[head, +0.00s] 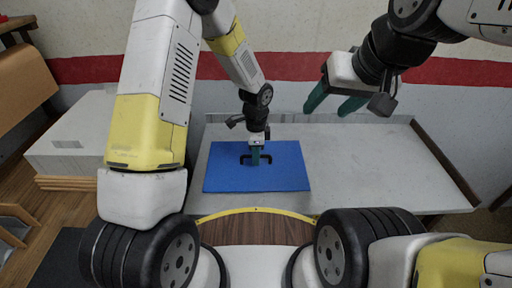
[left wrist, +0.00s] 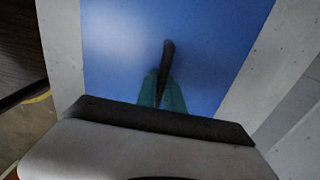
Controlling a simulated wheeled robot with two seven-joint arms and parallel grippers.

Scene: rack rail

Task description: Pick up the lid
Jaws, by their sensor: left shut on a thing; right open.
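The lid (head: 222,180) is a flat blue rectangle on the grey table, left of the table's middle in the head view. It has a black handle (head: 243,160) at its centre. In the left wrist view the blue lid (left wrist: 210,45) fills the middle, with the dark handle (left wrist: 166,58) standing up from it. My left gripper (head: 255,160) points down with its green fingers shut on the handle. The fingers hide part of the handle. I cannot tell whether the lid is clear of the table. My right gripper (head: 332,100) is open and empty above the table's back right.
The grey table (head: 375,170) is bare to the right of the lid and has a raised edge. A white wall with a red stripe stands behind it. A pale box (head: 75,135) on brown boards stands at the left, beside brown wooden furniture (head: 22,75).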

